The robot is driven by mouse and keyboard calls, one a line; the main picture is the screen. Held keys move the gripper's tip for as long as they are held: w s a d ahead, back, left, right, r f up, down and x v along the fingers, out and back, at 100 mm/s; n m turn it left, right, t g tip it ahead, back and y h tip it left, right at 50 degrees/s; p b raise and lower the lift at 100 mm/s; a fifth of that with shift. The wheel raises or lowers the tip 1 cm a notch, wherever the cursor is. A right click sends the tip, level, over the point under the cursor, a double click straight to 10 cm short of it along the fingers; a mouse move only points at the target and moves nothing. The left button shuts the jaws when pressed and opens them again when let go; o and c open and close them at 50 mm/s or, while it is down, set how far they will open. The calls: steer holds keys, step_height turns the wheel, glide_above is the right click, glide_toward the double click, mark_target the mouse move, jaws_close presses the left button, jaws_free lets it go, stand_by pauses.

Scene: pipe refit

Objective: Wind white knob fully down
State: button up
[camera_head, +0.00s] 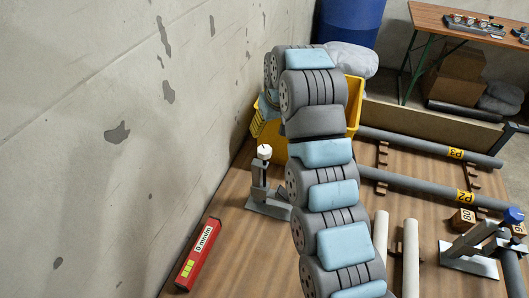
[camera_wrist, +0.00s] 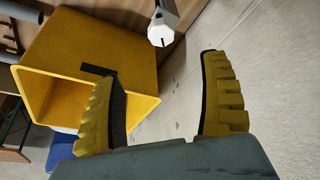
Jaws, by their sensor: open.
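The white knob (camera_head: 264,151) sits on top of a grey metal stand (camera_head: 262,188) on the wooden floor, close to the concrete wall. In the wrist view the white knob (camera_wrist: 161,34) shows at the top centre, beyond my fingertips and apart from them. My gripper (camera_wrist: 158,80) is open and empty, with its two yellow ribbed fingers spread wide. The stand's lower part is mostly out of the wrist view.
A yellow bin (camera_wrist: 95,48) lies close beside my left finger in the wrist view. A red level-like box (camera_head: 198,254) lies by the wall. Grey pipes (camera_head: 429,188), pale tubes (camera_head: 410,258) and a blue-knobbed clamp (camera_head: 474,250) are at the right. A workbench (camera_head: 450,27) stands behind.

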steer(key=s+r+m, duration=0.2)
glide_toward(265, 149)
steer(key=f, duration=0.2)
steer(key=shift+m+t, duration=0.3)
steer(key=shift+t, duration=0.1)
steer(key=shift+b+x, duration=1.35)
steer(key=shift+x, duration=2.9)
steer(key=shift+a+r, duration=0.1)
steer(key=shift+a, duration=0.1)
steer(key=shift+c, duration=0.4)
steer(key=c, duration=1.1)
